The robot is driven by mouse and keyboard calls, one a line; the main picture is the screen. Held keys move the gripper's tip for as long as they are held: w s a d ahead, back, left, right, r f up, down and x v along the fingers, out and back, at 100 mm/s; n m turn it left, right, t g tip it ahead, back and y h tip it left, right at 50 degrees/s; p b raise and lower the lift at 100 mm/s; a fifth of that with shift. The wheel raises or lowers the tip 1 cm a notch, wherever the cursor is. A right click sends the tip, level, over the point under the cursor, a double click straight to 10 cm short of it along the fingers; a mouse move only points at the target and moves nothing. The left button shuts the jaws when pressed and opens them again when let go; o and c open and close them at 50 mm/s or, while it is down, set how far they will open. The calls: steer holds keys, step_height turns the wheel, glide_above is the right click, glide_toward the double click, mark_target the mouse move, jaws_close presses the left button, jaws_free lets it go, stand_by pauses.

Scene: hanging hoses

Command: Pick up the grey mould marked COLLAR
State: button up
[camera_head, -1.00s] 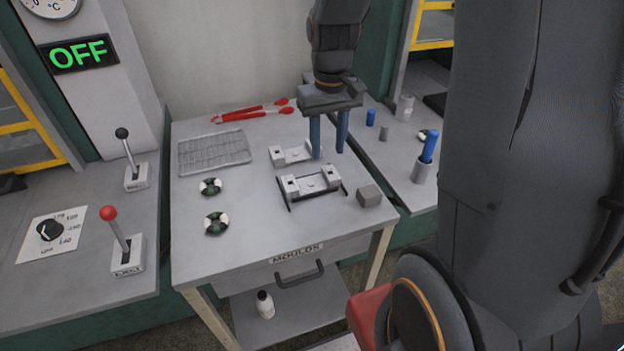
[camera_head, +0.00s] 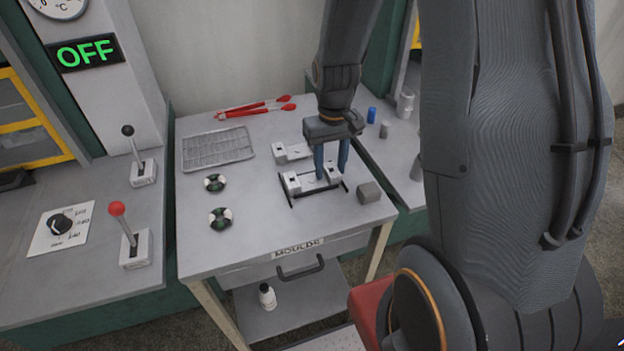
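Two grey moulds lie on the table: a front mould (camera_head: 293,184) in a dark outlined frame and a back mould (camera_head: 290,152) behind it. I cannot read the word COLLAR on either one. My gripper (camera_head: 331,177) points down with its two blue fingers apart. The fingertips are low at the right part of the front mould and partly hide it. One end block of that mould shows between the fingers. I cannot tell whether the fingers touch it.
A grey block (camera_head: 369,193) stands just right of the front mould. A wire rack (camera_head: 218,148), red-handled tongs (camera_head: 255,107) and two green-and-white rings (camera_head: 220,218) lie on the table (camera_head: 250,240). Levers stand on the left bench; blue and grey cylinders stand on the right one.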

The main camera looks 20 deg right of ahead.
steer(key=shift+d, duration=0.1)
jaws_close()
steer(key=shift+r, duration=0.2)
